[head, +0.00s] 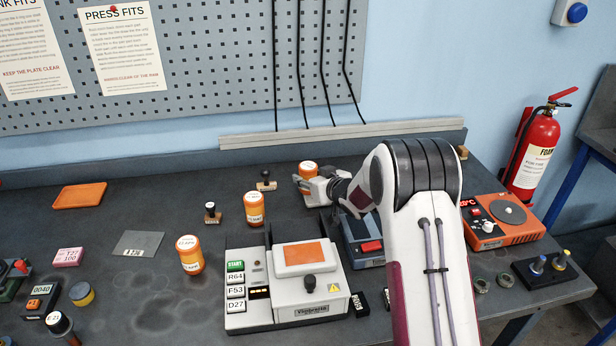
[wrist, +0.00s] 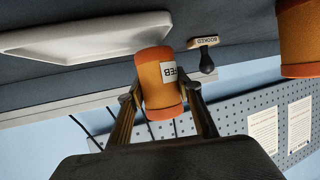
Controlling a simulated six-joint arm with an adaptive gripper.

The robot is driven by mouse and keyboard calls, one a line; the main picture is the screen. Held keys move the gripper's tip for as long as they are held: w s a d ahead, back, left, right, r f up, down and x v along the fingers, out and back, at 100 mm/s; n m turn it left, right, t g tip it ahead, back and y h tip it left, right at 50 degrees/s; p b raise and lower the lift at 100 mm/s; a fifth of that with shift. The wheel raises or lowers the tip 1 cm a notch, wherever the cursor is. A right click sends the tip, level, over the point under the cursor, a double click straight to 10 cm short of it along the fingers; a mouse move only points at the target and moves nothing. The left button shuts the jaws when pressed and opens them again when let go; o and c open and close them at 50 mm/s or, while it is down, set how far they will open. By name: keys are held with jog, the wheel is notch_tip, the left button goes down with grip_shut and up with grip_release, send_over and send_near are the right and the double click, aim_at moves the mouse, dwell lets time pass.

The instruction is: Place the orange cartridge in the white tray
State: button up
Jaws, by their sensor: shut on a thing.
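My gripper (head: 306,184) is shut on an orange cartridge (head: 308,168) at the back of the bench. In the wrist view the cartridge (wrist: 152,70) sits between the two fingers (wrist: 163,98), with a white label reading FEB facing the camera. The white tray (wrist: 95,40) shows in the wrist view to the left of the held cartridge, apart from it and empty where visible. The height of the cartridge above the bench is hard to tell.
Two more orange cartridges (head: 254,209) (head: 189,255) stand left of my gripper. A dark-handled stamp (head: 265,182) is just left of it and also shows in the wrist view (wrist: 205,50). A white press machine (head: 308,268) stands in front. An orange tray (head: 79,196) lies far left.

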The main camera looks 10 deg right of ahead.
jog(key=shift+f, duration=0.4)
jog(key=o, duration=1.2)
jog(key=shift+r, duration=0.15)
jog(key=shift+r, duration=0.5)
jog(key=shift+v, duration=6)
